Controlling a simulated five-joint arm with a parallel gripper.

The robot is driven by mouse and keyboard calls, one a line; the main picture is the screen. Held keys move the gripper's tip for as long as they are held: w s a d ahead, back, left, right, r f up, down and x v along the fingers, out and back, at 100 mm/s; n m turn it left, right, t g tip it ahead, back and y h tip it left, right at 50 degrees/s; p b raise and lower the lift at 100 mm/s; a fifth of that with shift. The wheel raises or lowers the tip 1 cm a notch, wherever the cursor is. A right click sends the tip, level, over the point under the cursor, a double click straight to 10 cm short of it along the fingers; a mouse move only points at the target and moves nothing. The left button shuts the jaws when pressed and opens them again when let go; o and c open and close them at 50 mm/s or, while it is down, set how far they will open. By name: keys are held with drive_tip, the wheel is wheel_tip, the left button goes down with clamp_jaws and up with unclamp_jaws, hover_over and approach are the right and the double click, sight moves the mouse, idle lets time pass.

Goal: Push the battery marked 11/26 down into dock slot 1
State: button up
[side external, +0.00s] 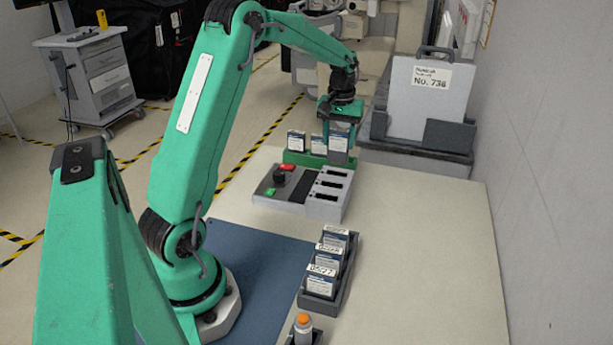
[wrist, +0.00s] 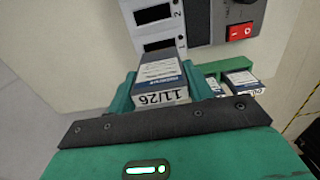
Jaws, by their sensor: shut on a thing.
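The battery marked 11/26 (wrist: 160,82) is between my gripper's fingers (wrist: 162,92) in the wrist view, its printed label facing the camera. In the side view my gripper (side external: 340,118) points down at the far end of the table, shut on a battery (side external: 338,146) at the right end of the green rack (side external: 305,159). I cannot tell whether its lower end is clear of the rack. The grey dock (side external: 313,205) stands nearer the side camera. Its slot 1 (wrist: 165,45) looks dark and empty, beside slot 2 (wrist: 154,14).
Two other batteries (side external: 297,141) stand in the green rack. The table's right side is clear.

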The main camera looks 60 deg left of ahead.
sight(337, 163)
drive_tip(key=shift+f, duration=0.65)
drive_tip(key=shift+f, duration=3.15)
idle(1.5)
drive_tip(key=o, duration=1.2)
drive_tip(key=shift+c, duration=0.2)
drive_tip(key=shift+r, duration=3.9)
